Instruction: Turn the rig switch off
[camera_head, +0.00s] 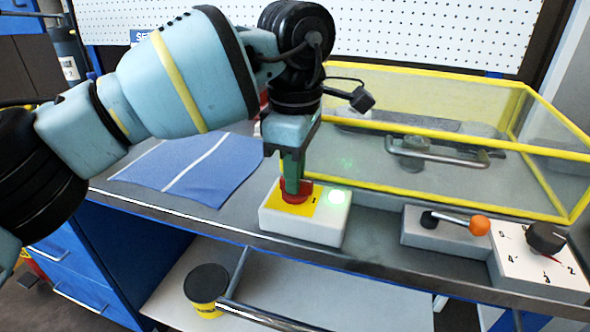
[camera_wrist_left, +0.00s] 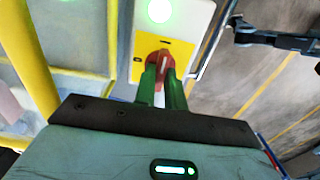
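The rig switch is a white box (camera_head: 333,226) with a yellow plate (camera_head: 315,207), a red knob (camera_head: 297,196) and a lit green lamp (camera_head: 337,196). It stands near the front edge of the bench. My left gripper (camera_head: 294,186) points down onto the red knob. In the left wrist view its green fingers (camera_wrist_left: 161,80) sit on either side of the red knob (camera_wrist_left: 160,60) and look closed on it. The fingers hide part of the knob. The green lamp (camera_wrist_left: 160,10) also glows in that view. My right gripper is not in view.
A clear, yellow-edged enclosure (camera_head: 455,171) with a metal handle stands behind the switch. To the right are a lever with an orange ball (camera_head: 479,225) and a black dial (camera_head: 546,238). A blue cloth (camera_head: 190,171) lies to the left. A black-lidded yellow container (camera_head: 206,290) stands below.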

